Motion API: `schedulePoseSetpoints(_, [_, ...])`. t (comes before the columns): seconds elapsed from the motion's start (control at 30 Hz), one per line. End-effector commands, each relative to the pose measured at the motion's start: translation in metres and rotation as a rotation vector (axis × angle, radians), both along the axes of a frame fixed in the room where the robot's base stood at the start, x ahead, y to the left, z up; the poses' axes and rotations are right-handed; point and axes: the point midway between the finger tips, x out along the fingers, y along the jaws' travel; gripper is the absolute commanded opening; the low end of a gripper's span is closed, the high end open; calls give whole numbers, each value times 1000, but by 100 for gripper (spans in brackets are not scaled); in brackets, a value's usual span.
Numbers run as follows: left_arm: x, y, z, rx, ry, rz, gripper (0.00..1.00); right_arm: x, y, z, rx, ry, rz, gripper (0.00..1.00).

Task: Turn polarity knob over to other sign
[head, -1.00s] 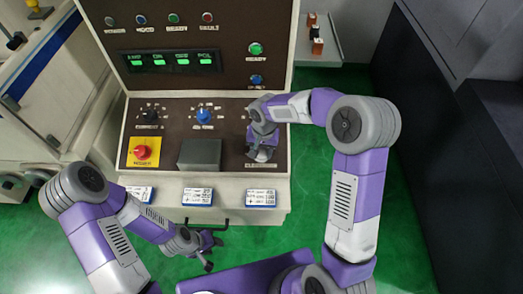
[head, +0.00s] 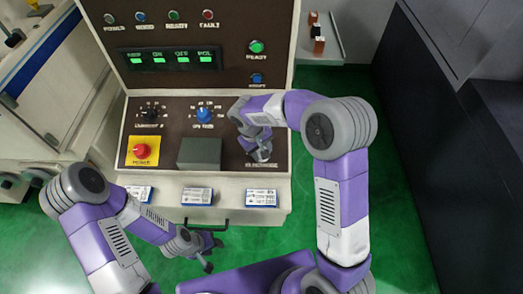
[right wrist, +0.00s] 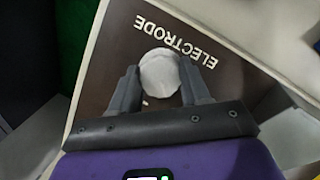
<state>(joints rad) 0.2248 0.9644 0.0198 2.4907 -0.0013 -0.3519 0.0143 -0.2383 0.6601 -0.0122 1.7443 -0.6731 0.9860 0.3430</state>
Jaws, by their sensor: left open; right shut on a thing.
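The polarity knob (right wrist: 160,73) is a pale, faceted round knob on the brown panel, beside the printed word ELECTRODE in the right wrist view. My right gripper (right wrist: 158,88) is shut on it, with one dark finger on each side. In the head view my right gripper (head: 262,152) is at the lower right of the control panel and hides most of the knob. Which sign the knob points to cannot be seen. My left gripper (head: 213,254) is open and empty, low in front of the machine.
On the same panel are a blue knob (head: 204,116), a black knob (head: 152,114), a red knob on a yellow plate (head: 142,151) and a grey box (head: 200,153). Green displays (head: 170,58) are above. Green floor (head: 340,85) is free to the right.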

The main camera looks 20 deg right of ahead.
Motion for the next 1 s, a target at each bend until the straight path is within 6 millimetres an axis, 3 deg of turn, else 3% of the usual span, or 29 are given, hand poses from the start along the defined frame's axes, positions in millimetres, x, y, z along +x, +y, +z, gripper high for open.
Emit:
schedulePoseSetpoints(0.6, [0, 0, -15, 0, 0, 0, 43, -3, 1, -4, -182, 59, 520, 16])
schedulePoseSetpoints(1.0, [0, 0, -20, 0, 0, 0, 43, -4, 1, -4, -246, 79, 700, 16])
